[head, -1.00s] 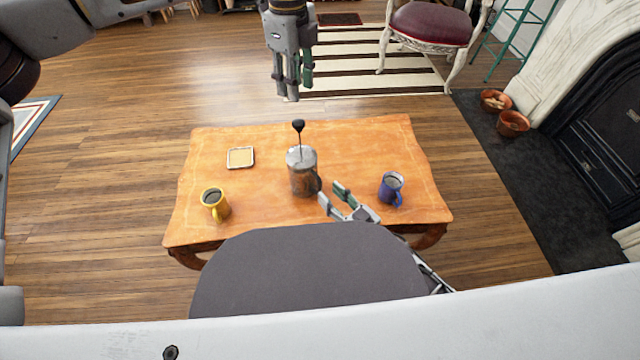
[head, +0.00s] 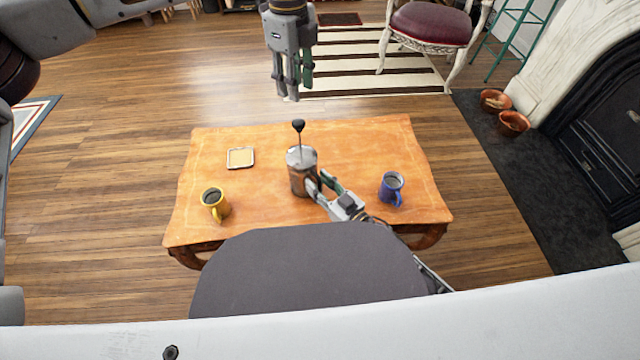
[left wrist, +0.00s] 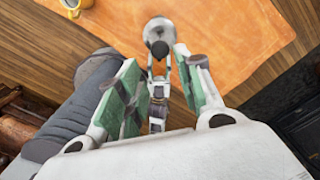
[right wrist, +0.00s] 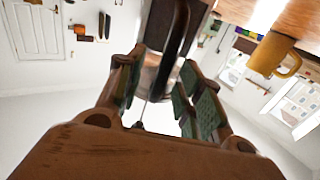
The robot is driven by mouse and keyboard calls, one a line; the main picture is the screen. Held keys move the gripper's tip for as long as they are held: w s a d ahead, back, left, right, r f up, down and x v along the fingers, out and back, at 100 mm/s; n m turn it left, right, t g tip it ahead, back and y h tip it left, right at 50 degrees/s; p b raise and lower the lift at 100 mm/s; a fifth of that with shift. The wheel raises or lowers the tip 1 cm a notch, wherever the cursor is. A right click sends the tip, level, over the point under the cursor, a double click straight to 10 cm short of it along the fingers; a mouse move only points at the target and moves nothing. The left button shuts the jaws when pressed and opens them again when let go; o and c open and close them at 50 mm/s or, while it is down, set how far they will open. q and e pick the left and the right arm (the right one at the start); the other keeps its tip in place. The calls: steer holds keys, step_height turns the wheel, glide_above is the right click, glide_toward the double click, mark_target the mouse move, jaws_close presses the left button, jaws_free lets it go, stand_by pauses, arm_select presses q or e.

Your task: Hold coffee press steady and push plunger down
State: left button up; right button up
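The coffee press (head: 301,178) stands upright on the wooden table, with its plunger rod raised and a black knob (head: 298,125) on top. In the left wrist view the knob (left wrist: 159,48) shows beyond the fingertips. My left gripper (head: 291,92) is open and empty, pointing down above the press. My right gripper (head: 322,183) is at the press's right side, on the handle side. In the right wrist view its fingers are apart, with the dark handle (right wrist: 180,35) between them. I cannot tell whether either finger touches it.
A blue mug (head: 391,188) stands to the right of the press and right gripper. A yellow mug (head: 214,204) and a small square coaster (head: 240,158) are on the left. The table (head: 355,140) is clear behind the press.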

steer(key=shift+c, duration=0.4)
jaws_close()
arm_select(q)
steer(key=c, duration=0.7)
steer(key=shift+n, duration=0.3)
jaws_close()
steer(key=shift+r+n, duration=0.15)
steer(key=shift+n, duration=0.15)
steer(key=shift+f, duration=0.2)
